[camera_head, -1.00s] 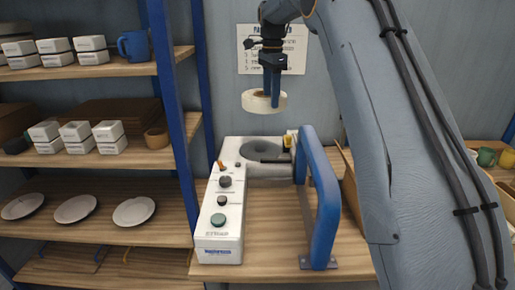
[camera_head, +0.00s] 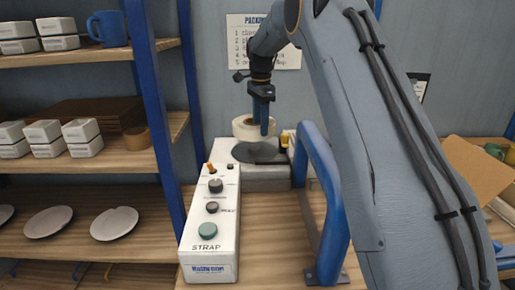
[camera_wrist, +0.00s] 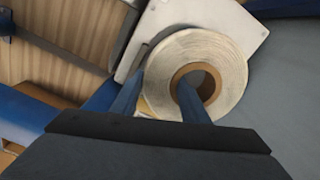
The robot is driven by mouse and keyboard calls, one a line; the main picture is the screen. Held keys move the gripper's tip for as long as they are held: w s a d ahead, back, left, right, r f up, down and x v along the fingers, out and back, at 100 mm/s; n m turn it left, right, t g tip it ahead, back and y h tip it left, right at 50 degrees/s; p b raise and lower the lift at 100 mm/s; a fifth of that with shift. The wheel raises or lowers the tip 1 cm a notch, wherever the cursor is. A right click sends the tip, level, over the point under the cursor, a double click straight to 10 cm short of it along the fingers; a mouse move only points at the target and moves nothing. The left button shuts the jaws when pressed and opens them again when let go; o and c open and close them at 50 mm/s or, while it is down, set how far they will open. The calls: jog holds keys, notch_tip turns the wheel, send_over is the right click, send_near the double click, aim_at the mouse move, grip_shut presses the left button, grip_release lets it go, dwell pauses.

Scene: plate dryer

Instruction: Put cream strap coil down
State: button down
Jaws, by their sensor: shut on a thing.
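The cream strap coil (camera_head: 243,129) is a thick off-white roll with a brown core. In the wrist view the coil (camera_wrist: 225,60) fills the upper middle, with one finger in its core hole and the other at its outer side. My gripper (camera_head: 264,120) points down and is shut on the coil's wall. In the head view the coil appears just above the round dark plate (camera_head: 258,152) at the back of the strapping machine (camera_head: 208,235). I cannot tell whether it touches the plate.
A blue arch (camera_head: 328,195) stands on the table right of the machine, close to my arm. A yellow part (camera_head: 284,139) sits near the dark plate. Shelves on the left hold white boxes (camera_head: 82,132), plates (camera_head: 114,223) and a blue mug (camera_head: 108,28). Cardboard (camera_head: 478,168) stands at right.

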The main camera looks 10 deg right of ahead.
jog(key=shift+f+p, duration=1.1)
jog(key=shift+f, duration=2.7)
jog(key=c, duration=2.5)
grip_release()
jog(key=shift+f, duration=0.1)
jog(key=shift+c, duration=0.2)
jog(key=o, duration=1.5)
notch_tip(320, 180, up, 12)
jog(key=b, duration=0.4)
